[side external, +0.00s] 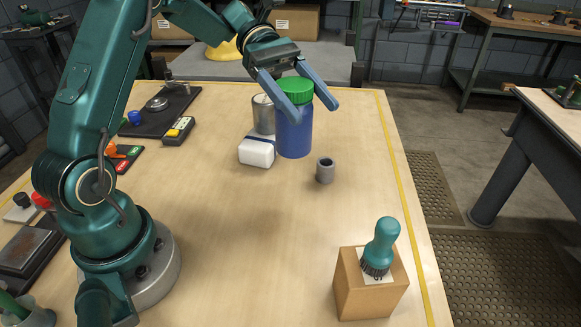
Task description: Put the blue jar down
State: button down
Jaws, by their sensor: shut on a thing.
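The blue jar (293,137) with a green lid (295,90) is upright at the far part of the wooden table (225,225). My gripper (313,111) is shut on the jar, one blue finger on each side near its top. The near finger covers part of the lid and upper body. I cannot tell whether the jar's base touches the table.
A white box with a blue band (257,152) and a grey can (263,115) are close left of the jar. A small grey cylinder (325,170) stands right of it. A brush (381,245) sits on a cardboard box (370,285). The middle table is clear.

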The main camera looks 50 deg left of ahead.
jog(key=shift+w+a+f+n+t, duration=0.1)
jog(key=shift+w+a+n+t, duration=0.25)
jog(key=shift+a, duration=0.2)
jog(key=shift+d+f, duration=0.15)
jog(key=shift+f, duration=0.1)
jog(key=d+f, duration=1)
jog(key=d, duration=0.1)
jog(key=shift+w+f, duration=0.3)
jog(key=shift+w, duration=0.15)
jog(key=shift+f, duration=0.1)
